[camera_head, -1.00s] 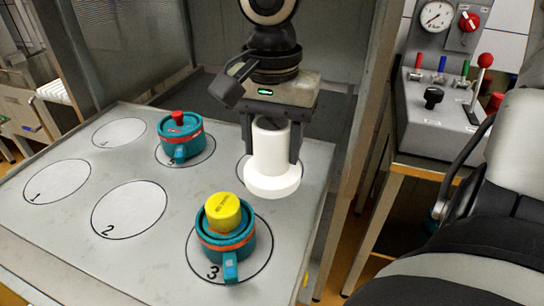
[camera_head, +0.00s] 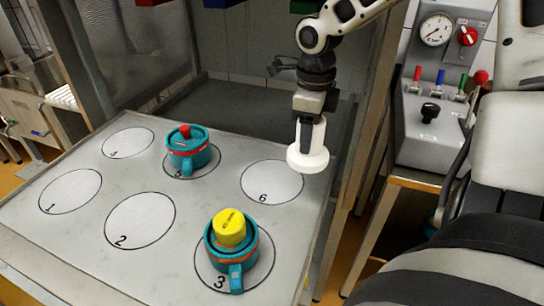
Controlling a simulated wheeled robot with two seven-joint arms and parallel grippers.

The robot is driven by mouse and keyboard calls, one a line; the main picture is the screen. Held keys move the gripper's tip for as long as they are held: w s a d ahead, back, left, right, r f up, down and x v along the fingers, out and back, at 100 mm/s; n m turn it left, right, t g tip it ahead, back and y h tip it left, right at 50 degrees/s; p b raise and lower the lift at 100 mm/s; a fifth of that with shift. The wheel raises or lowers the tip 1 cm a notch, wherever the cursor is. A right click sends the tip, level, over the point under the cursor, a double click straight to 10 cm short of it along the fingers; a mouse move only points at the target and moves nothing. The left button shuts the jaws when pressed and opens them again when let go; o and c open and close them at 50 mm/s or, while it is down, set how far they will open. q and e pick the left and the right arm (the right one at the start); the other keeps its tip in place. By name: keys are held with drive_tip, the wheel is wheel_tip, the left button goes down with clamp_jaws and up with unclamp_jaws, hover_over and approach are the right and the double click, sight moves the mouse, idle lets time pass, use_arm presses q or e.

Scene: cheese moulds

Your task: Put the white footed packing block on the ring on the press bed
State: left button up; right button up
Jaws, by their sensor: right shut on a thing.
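My right gripper (camera_head: 312,120) is shut on the white footed packing block (camera_head: 308,158). The block hangs upright, its wide round foot down, at the bed's right edge, right of circle 6. The grey press bed (camera_head: 95,230) has numbered circles. A teal ring (camera_head: 224,262) with an orange band and a side handle stands on circle 3, with a yellow block (camera_head: 230,226) in its top. Another teal ring (camera_head: 186,158) stands on circle 5, with a red-knobbed piece (camera_head: 185,132) in it. My left gripper is out of view.
Circles 1, 2, 4 and 6 (camera_head: 272,182) are bare. A metal frame post (camera_head: 368,140) stands just right of the held block. A grey control box (camera_head: 432,128) with a gauge and levers is further right. Red, blue (camera_head: 222,3) and green parts show at the top edge.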

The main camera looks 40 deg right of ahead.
sight(293, 145)
drive_tip(key=w, duration=0.1)
drive_tip(key=w+f, duration=0.1)
drive_tip(key=w+a, duration=0.1)
drive_tip(key=shift+w+f, duration=0.25)
drive_tip(key=w+f, duration=0.1)
drive_tip(key=f, duration=0.2)
drive_tip(key=w+a+f+p, duration=0.1)
drive_tip(key=w+f, duration=0.1)
drive_tip(key=f, duration=0.1)
drive_tip(key=w+f, duration=0.2)
drive_tip(key=f, duration=0.1)
drive_tip(key=shift+a, duration=0.15)
drive_tip(key=shift+f, duration=0.35)
drive_tip(key=o, duration=1.2)
drive_tip(key=shift+r, duration=0.1)
drive_tip(key=shift+c, duration=0.2)
drive_tip(key=shift+o, duration=0.3)
drive_tip(key=shift+r, duration=0.45)
use_arm(q)
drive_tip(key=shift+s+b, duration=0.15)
drive_tip(key=shift+b, duration=0.3)
use_arm(e)
wheel_tip(293, 145, up, 7)
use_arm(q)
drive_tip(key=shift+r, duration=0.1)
use_arm(e)
drive_tip(key=shift+s, duration=0.1)
